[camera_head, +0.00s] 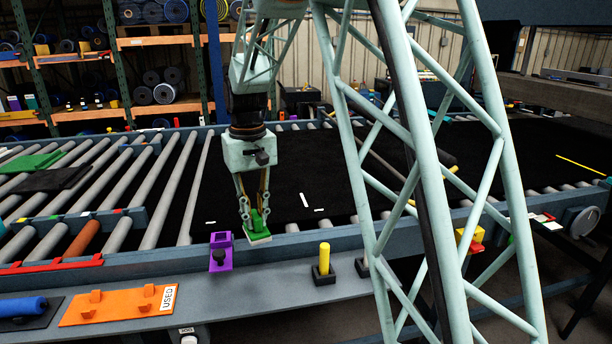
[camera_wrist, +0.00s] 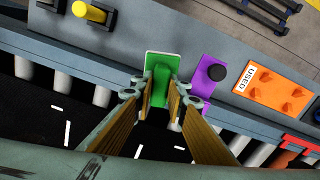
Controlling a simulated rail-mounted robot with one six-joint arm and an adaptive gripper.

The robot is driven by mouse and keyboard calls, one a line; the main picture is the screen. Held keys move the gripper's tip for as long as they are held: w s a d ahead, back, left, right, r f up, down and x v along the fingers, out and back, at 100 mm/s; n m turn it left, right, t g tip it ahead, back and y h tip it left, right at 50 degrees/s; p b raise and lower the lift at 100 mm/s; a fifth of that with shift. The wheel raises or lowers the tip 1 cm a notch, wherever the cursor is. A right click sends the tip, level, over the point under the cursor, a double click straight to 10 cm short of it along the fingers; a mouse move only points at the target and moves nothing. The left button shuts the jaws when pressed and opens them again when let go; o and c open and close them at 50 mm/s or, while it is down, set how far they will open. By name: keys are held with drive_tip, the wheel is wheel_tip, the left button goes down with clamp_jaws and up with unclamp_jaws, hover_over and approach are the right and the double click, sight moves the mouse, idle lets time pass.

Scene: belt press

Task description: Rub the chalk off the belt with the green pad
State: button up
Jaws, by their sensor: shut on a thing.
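My gripper (camera_head: 254,208) is shut on the green pad (camera_head: 259,225), with a pale face at its bottom. The pad hangs over the front edge of the black belt (camera_head: 270,178); I cannot tell if it touches anything. In the wrist view the pad (camera_wrist: 161,70) sits between my fingertips (camera_wrist: 163,90) and overlaps the front rail. Short white chalk marks lie on the belt: one mark (camera_head: 304,200) right of my gripper, a smaller mark (camera_head: 319,209) beside it, and one mark (camera_head: 211,222) to the left. The wrist view also shows chalk (camera_wrist: 67,132).
A purple holder (camera_head: 221,255), a yellow peg (camera_head: 324,258) and an orange tray labelled USED (camera_head: 115,308) are on the front shelf. A blue roller (camera_head: 22,306) lies at far left. Bare conveyor rollers (camera_head: 160,190) are left of the belt. A yellow line (camera_head: 580,166) shows at far right.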

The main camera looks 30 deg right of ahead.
drive_tip(key=w+d+m+p, duration=0.6)
drive_tip(key=w+d+p, duration=0.2)
drive_tip(key=d, duration=0.5)
drive_tip(key=w+d+m+p, duration=0.5)
drive_tip(key=w+d+p, duration=0.3)
drive_tip(key=w+d, duration=0.4)
drive_tip(key=shift+d+f+m, duration=0.4)
drive_tip(key=shift+f, duration=0.1)
